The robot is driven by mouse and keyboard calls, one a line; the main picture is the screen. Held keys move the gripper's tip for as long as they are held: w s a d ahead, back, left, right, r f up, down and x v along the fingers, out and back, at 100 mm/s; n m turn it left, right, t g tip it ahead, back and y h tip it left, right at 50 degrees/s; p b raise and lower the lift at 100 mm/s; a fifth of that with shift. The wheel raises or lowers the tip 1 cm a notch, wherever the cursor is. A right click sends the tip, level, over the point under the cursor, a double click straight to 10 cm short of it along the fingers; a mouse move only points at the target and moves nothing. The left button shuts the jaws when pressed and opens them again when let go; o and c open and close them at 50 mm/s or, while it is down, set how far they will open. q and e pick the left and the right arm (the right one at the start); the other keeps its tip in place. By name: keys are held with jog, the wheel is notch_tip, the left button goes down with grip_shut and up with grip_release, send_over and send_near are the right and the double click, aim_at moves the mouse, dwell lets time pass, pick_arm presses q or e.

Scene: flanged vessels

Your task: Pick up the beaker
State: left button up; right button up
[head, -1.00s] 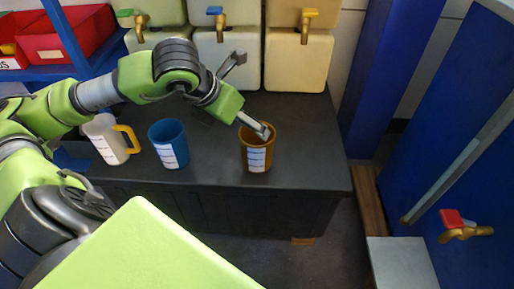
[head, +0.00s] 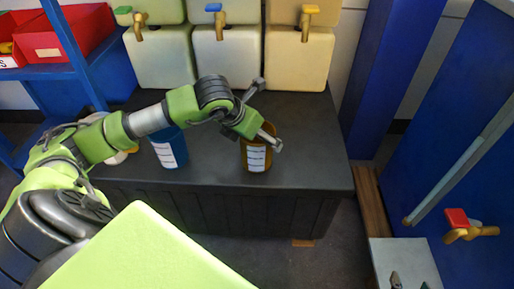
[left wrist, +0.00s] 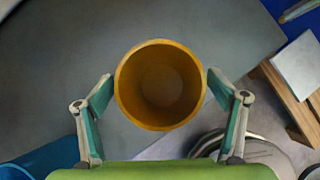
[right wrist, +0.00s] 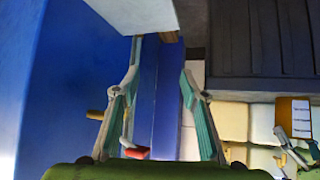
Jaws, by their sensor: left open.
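An orange-brown beaker (head: 257,157) with a white label stands upright on the dark bench top, towards its right end. It also shows in the left wrist view (left wrist: 160,82) from above, empty inside, and in the right wrist view (right wrist: 288,118). My left gripper (head: 270,115) is open at the beaker. In the left wrist view my left gripper (left wrist: 157,82) has one finger on each side of the rim; I cannot tell if they touch it. My right gripper (right wrist: 160,60) is open and empty; its fingertips (head: 410,282) show at the head view's bottom right.
A blue beaker (head: 169,150) stands left of the orange-brown one. A pale jug (head: 118,157) is mostly hidden behind my left arm. A grey slab (head: 395,252) and a red-handled tap (head: 462,230) are at the right.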

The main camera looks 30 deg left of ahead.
pick_arm(q)
jog(key=c, duration=1.4)
jog(key=shift+r, duration=0.1)
